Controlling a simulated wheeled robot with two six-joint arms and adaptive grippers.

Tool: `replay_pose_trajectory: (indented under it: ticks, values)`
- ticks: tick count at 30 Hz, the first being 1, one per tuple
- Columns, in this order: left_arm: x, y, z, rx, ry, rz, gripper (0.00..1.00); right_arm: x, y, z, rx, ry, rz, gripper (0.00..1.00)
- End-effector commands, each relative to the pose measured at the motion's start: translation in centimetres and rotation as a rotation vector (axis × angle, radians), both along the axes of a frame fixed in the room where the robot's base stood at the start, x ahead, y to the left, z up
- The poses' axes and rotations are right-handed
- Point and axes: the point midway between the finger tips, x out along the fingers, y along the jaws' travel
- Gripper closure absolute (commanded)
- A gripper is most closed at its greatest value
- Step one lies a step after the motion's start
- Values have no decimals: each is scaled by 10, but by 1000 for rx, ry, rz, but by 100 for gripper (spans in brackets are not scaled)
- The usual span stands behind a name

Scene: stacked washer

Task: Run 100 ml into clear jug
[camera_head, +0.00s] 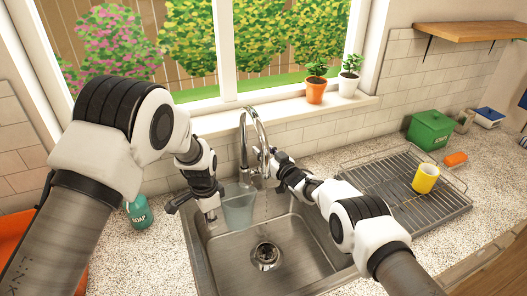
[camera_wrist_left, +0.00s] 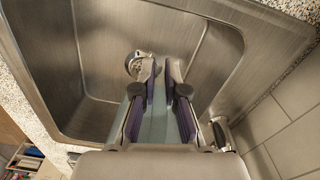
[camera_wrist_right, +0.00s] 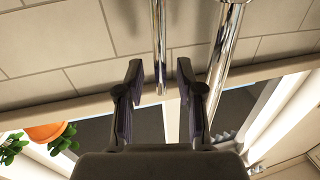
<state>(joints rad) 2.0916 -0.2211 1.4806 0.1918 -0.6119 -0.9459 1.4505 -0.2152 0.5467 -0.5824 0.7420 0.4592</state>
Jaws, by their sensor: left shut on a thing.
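The clear jug (camera_head: 238,213) is a bluish see-through vessel held over the left part of the sink, near the tap. My left gripper (camera_head: 211,213) is shut on it from the left. In the left wrist view its translucent side (camera_wrist_left: 158,125) shows between the fingers. The chrome tap (camera_head: 257,118) arches up behind the sink. My right gripper (camera_head: 272,160) is beside the tap. In the right wrist view its fingers (camera_wrist_right: 159,75) are apart, with a thin chrome rod (camera_wrist_right: 159,45) between their tips. I cannot tell whether water runs or what level the jug holds.
The steel sink (camera_head: 222,265) has a drain (camera_head: 266,256) in its floor. A green soap bottle (camera_head: 139,212) stands left. A drying rack (camera_head: 400,205) with a yellow mug (camera_head: 425,179) is right. Potted plants (camera_head: 315,90) stand on the sill. A green box (camera_head: 429,130) is behind the rack.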

Motion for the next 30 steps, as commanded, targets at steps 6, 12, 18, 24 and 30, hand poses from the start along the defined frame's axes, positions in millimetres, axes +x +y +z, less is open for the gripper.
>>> replay_pose_trajectory:
  ticks: [6,12,18,24,30]
  values:
    - [0,0,0,0,0,0,100,0,0,0,0,0,0,70]
    - [0,0,0,0,0,0,100,0,0,0,0,0,1,100]
    - [0,0,0,0,0,0,100,-4,-1,-3,16,-33,4,100]
    - [0,0,0,0,0,0,100,-18,-7,-7,87,-203,1,100]
    - [0,0,0,0,0,0,100,-24,-10,-7,108,-262,1,100]
